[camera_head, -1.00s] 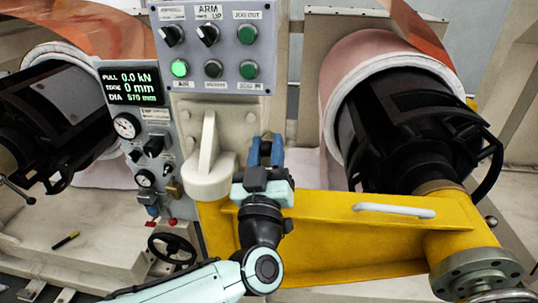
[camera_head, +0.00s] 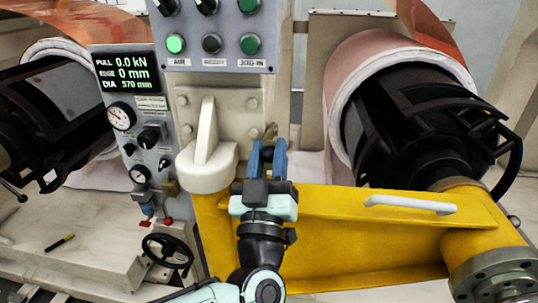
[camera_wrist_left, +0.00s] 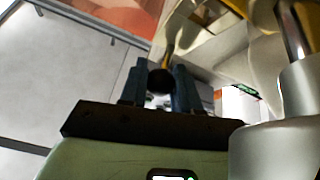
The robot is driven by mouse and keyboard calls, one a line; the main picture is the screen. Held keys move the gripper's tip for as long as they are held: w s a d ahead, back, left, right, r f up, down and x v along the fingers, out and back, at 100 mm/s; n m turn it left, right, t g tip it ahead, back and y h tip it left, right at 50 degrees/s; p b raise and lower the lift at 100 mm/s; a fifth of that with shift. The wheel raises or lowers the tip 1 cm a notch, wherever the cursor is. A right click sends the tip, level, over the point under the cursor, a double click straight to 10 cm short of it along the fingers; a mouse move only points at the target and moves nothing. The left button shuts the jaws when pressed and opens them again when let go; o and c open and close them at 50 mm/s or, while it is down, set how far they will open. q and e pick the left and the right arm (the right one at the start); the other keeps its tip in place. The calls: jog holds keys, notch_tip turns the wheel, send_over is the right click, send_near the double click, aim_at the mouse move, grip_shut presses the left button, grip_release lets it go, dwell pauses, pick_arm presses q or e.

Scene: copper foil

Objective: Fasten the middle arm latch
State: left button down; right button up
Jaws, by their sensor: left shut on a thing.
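My left gripper (camera_head: 267,160) points away from me, just right of the pale hinge casting (camera_head: 207,165) at the root of the yellow arm (camera_head: 330,225). In the left wrist view its blue fingers (camera_wrist_left: 159,88) are shut on a black knob (camera_wrist_left: 160,80) with a brass-coloured stem, apparently the latch handle. My right gripper is not in view.
A grey button panel (camera_head: 213,45) hangs above the casting. A gauge and display panel (camera_head: 140,130) and a black handwheel (camera_head: 168,252) stand left. A copper foil roll (camera_head: 375,75) on a black drum is at right. A white handle (camera_head: 410,204) sits on the yellow arm.

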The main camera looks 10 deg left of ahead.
pick_arm(q)
jog(key=c, duration=0.8)
grip_release()
jog(key=v, duration=1.3)
jog(key=shift+s+f+b, duration=0.1)
jog(key=shift+f+b, duration=0.05)
jog(key=shift+b, duration=0.25)
jog(key=shift+c, duration=0.5)
